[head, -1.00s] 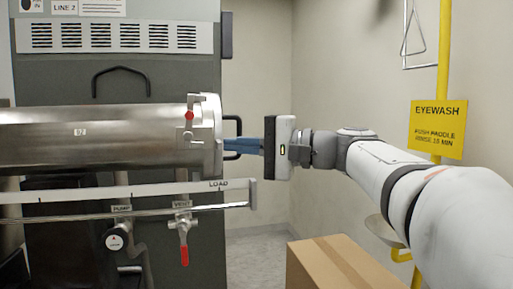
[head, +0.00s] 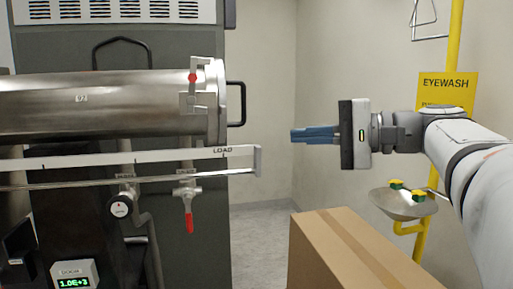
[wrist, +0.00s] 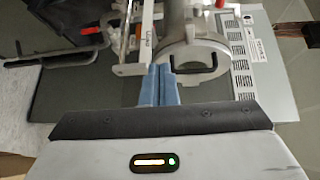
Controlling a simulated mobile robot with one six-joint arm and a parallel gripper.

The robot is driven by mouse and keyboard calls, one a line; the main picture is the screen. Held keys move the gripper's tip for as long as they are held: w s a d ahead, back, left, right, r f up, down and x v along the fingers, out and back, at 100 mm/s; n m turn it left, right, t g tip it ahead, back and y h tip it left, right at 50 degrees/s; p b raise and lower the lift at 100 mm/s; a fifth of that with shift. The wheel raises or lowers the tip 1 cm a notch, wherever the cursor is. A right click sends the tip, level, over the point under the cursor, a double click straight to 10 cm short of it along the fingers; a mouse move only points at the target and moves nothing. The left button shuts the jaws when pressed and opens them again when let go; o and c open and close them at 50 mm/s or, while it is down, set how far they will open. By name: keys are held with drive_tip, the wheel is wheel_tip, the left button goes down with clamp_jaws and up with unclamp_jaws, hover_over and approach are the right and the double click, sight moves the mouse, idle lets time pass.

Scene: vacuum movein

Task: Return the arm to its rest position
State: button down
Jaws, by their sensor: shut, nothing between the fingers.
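My gripper (head: 315,134) is in the middle of the head view, right of the steel cylinder. Its blue fingers point left, are shut together and hold nothing. They are apart from the cylinder's end by a clear gap. The arm reaches in from the right edge. In the wrist view the shut blue fingers (wrist: 158,84) point toward the cylinder's round end door with its black handle.
A steel cylinder (head: 100,104) with a black-handled end (head: 236,104) and a rail marked LOAD (head: 130,160) stand at left. A cardboard box (head: 350,250) sits below my gripper. A yellow eyewash pole (head: 455,50) and bowl (head: 403,205) stand at right. Air around the fingers is free.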

drive_tip(key=s+a+f+g+h, duration=0.2)
drive_tip(key=f+h, duration=0.2)
drive_tip(key=f, duration=0.7)
drive_tip(key=s+a+f+g+h, duration=0.1)
drive_tip(key=s+a+f+h, duration=0.15)
drive_tip(key=f, duration=0.85)
drive_tip(key=s+d+f+n+h, duration=0.2)
drive_tip(key=s+d+f+h, duration=0.1)
drive_tip(key=f, duration=0.4)
drive_tip(key=s+d+f+n+g+h, duration=0.1)
drive_tip(key=s+d+f+n+h, duration=0.2)
drive_tip(key=s+f+h, duration=0.2)
wheel_tip(320, 180, down, 3)
drive_tip(key=shift+s+d+f+n+h+p, duration=0.1)
drive_tip(key=shift+s+d+n+h+p, duration=0.05)
drive_tip(key=shift+s+n+h+p, duration=0.2)
